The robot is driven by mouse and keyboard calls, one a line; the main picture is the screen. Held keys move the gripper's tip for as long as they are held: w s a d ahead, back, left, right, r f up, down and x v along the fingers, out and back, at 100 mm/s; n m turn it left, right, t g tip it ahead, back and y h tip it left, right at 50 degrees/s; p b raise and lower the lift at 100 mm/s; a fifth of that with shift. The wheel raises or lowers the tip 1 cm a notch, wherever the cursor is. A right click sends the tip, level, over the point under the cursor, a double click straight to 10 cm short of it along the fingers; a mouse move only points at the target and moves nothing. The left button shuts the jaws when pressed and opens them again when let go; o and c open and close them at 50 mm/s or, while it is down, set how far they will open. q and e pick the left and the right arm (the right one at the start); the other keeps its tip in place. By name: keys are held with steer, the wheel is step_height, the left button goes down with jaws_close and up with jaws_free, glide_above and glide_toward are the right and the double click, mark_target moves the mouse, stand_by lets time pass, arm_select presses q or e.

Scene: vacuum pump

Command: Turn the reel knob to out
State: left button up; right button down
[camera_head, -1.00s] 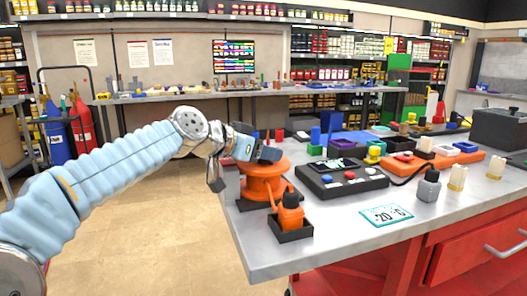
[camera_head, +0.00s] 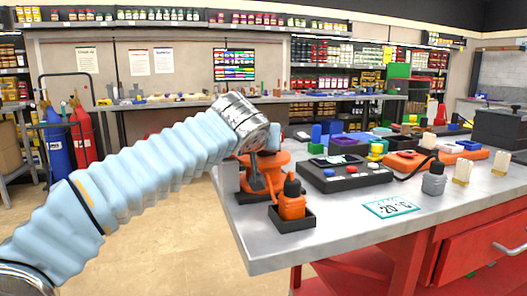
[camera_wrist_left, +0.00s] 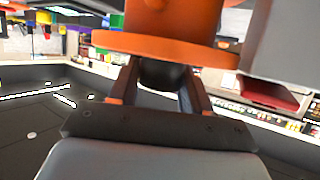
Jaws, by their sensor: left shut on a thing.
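The orange reel (camera_head: 283,160) stands at the left corner of the grey workbench, partly hidden behind my left wrist. In the left wrist view its orange flange (camera_wrist_left: 165,48) fills the top middle. My left gripper (camera_head: 257,186) points down at the reel's near left side. In the left wrist view, the two fingers of the left gripper (camera_wrist_left: 163,88) stand on either side of a dark rounded knob (camera_wrist_left: 166,75) just under the flange, and are shut on it. The knob's marking, and so its setting, cannot be read. My right gripper is not in view.
An orange bottle (camera_head: 292,200) in a black holder stands close in front of the reel. A black control box (camera_head: 343,175) with coloured buttons lies to the right. A grey bottle (camera_head: 434,180) and a "-20 °C" card (camera_head: 391,207) are farther right.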

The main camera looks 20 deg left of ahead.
arm_select(q)
steer(key=shift+f, duration=0.15)
stand_by(0.3)
steer(key=o, duration=1)
steer(key=shift+c, duration=0.2)
steer(key=shift+s, duration=0.1)
steer(key=b+v, duration=0.1)
steer(key=v, duration=1.2)
steer(key=shift+s+d+r, duration=0.2)
steer(key=shift+s+r, duration=0.1)
